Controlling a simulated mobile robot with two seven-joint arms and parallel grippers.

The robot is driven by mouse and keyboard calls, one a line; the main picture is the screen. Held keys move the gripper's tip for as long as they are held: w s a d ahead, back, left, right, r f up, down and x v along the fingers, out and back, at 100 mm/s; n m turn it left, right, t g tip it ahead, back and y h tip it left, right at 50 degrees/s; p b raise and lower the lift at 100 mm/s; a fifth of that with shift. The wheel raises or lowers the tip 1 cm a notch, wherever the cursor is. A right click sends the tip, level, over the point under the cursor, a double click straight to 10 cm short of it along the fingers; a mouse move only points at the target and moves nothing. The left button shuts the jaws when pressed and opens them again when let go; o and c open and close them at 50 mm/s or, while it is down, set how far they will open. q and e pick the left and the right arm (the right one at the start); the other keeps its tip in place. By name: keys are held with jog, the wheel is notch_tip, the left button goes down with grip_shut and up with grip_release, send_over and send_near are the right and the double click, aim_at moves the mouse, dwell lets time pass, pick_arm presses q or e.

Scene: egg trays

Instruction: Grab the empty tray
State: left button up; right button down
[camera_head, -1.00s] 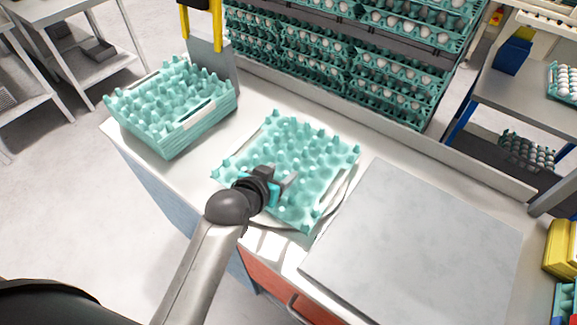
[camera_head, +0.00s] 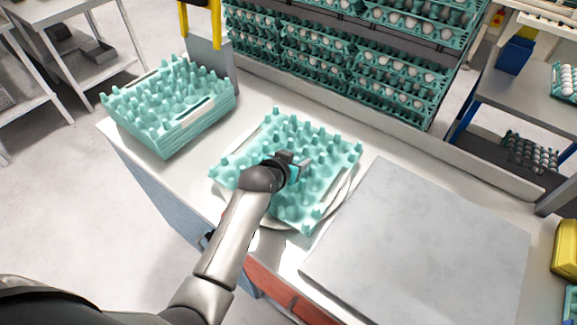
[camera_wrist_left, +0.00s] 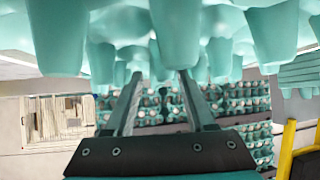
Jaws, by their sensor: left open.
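A single empty teal egg tray (camera_head: 318,146) lies on a round white plate (camera_head: 347,185) on the white counter, with its pegs up and no eggs in it. My left gripper (camera_head: 303,165) is over the middle of this tray, and its wrist hides part of it. In the left wrist view the two fingers (camera_wrist_left: 160,85) are apart with nothing clamped between them. There the tray's pegs (camera_wrist_left: 175,30) fill the top edge, close to the fingertips; I cannot tell whether they touch. My right gripper is not in view.
A stack of empty teal trays (camera_head: 193,127) stands at the counter's left, by a yellow-topped post (camera_head: 184,25). A flat grey slab (camera_head: 420,240) lies to the right. Stacked trays of eggs (camera_head: 320,60) stand behind a low counter ledge (camera_head: 400,139).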

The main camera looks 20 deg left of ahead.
pick_arm(q)
jog(key=shift+w+f, duration=0.35)
jog(key=shift+w, duration=0.15)
grip_shut()
dwell(0.4)
